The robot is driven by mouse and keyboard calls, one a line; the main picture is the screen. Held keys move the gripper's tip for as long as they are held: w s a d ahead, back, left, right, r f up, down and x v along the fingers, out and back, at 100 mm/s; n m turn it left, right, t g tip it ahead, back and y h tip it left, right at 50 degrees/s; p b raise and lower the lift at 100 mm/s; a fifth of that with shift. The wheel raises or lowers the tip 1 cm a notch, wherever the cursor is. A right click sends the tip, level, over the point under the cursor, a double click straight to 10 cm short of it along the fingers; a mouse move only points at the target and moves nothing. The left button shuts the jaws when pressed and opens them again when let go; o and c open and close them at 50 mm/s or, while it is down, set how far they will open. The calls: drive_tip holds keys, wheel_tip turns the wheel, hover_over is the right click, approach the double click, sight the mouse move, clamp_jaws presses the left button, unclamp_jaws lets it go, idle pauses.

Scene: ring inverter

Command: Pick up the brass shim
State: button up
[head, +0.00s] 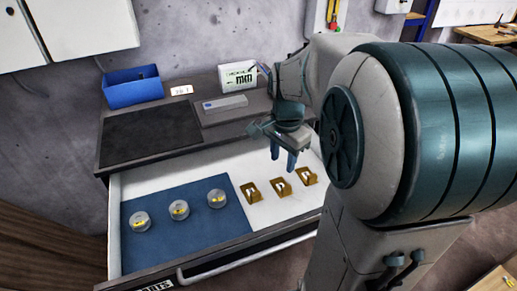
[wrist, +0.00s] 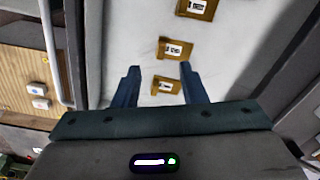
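Three brass shims lie in a row on the white part of the open drawer. In the head view they are the left shim (head: 250,192), the middle shim (head: 279,187) and the right shim (head: 306,176). My gripper (head: 283,161) hangs above the drawer, fingers pointing down, open and empty. In the wrist view one shim (wrist: 165,84) appears between the fingertips of my gripper (wrist: 160,71), below them with a gap. The other two shims (wrist: 174,49) (wrist: 198,8) show farther up that picture.
The drawer handle (head: 245,258) runs along the front. On the cabinet top are a blue bin (head: 133,92), a grey block (head: 225,103) and a white box (head: 238,75).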

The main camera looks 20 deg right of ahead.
drive_tip(key=w+d+m, duration=0.2)
drive_tip(key=d+m, duration=0.1)
hover_over(287, 187)
drive_tip(key=shift+m, duration=0.3)
wheel_tip(287, 187, down, 9)
drive_tip(key=shift+w+d+r+b, duration=0.1)
drive_tip(key=shift+w+b, duration=0.05)
drive_tip(key=shift+b, duration=0.15)
drive_tip(key=f, duration=0.5)
drive_tip(key=shift+s+f, duration=0.2)
drive_tip(key=shift+f, duration=0.1)
drive_tip(key=shift+a, duration=0.2)
clamp_jaws()
